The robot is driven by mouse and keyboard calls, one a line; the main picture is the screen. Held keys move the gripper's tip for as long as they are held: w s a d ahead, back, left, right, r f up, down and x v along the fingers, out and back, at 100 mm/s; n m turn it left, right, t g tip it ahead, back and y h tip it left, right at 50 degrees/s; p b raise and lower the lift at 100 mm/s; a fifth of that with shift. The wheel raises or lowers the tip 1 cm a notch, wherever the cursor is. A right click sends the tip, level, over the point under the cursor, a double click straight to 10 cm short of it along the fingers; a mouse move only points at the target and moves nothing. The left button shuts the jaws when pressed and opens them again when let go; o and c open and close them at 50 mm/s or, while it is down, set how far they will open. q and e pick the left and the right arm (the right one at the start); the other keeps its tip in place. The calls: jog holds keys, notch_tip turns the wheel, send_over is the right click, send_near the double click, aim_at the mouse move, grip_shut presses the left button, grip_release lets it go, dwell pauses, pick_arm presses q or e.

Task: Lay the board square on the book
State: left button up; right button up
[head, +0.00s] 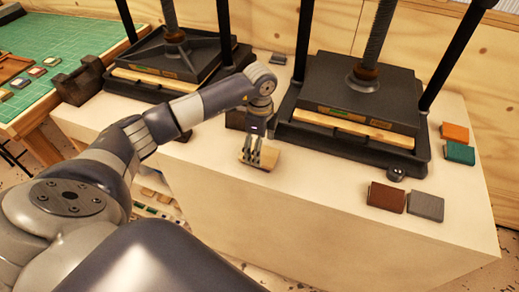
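A small pale wooden board (268,160) is at the front edge of the cream bench, between the two presses. My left gripper (257,158) points down at it, with its fingers over the board and overlapping it in the picture. I cannot tell whether the fingers are closed on it or whether the board touches the bench. A brown book-like block (386,197) and a grey one (426,205) lie flat at the right front. An orange one (455,132) and a teal one (460,152) lie farther back on the right. Which is the task's book is unclear. My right gripper is not in view.
A black screw press (352,98) stands right of my gripper, and another (168,52) stands behind my arm; both have pale wood under their plates. A dark block (236,119) sits just behind my gripper. A green cutting mat (65,45) is far left. The bench front is mostly clear.

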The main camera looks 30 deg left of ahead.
pick_arm(q)
notch_tip(320, 180, up, 11)
jog(key=b, duration=0.2)
jog(key=shift+b, duration=0.35)
jog(key=shift+f, duration=0.1)
